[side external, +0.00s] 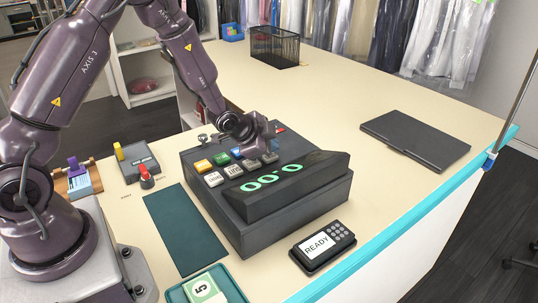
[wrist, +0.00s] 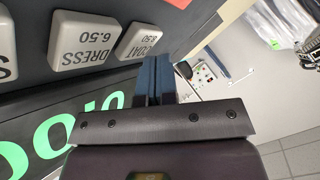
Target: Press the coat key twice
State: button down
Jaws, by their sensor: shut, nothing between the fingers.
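The white coat key (wrist: 140,40), marked 8.50, is at the end of a row of keys on the dark cash register (side external: 300,215). In the wrist view it stands beside the dress key (wrist: 82,40). My gripper (wrist: 153,62) is shut and empty, with its fingertips at the near edge of the coat key; I cannot tell whether they touch it. In the side view my gripper (side external: 264,150) is low over the far right end of the key row, shading the keys there. The register's green display (side external: 272,178) reads 0.00.
A card terminal (side external: 322,245) showing READY sits in front of the register. A dark green mat (side external: 185,228), a tray with a numbered card (side external: 205,289) and a box with a red knob (side external: 146,176) are at left. A closed black laptop-like slab (side external: 415,138) lies right; the counter between is clear.

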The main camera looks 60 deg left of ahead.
jog(key=shift+f, duration=0.4)
dwell(0.5)
jog(key=shift+r, duration=0.85)
jog(key=shift+r, duration=0.1)
jog(key=shift+r, duration=2.4)
dwell(0.8)
notch_tip(320, 180, up, 4)
jog(key=shift+f, duration=0.1)
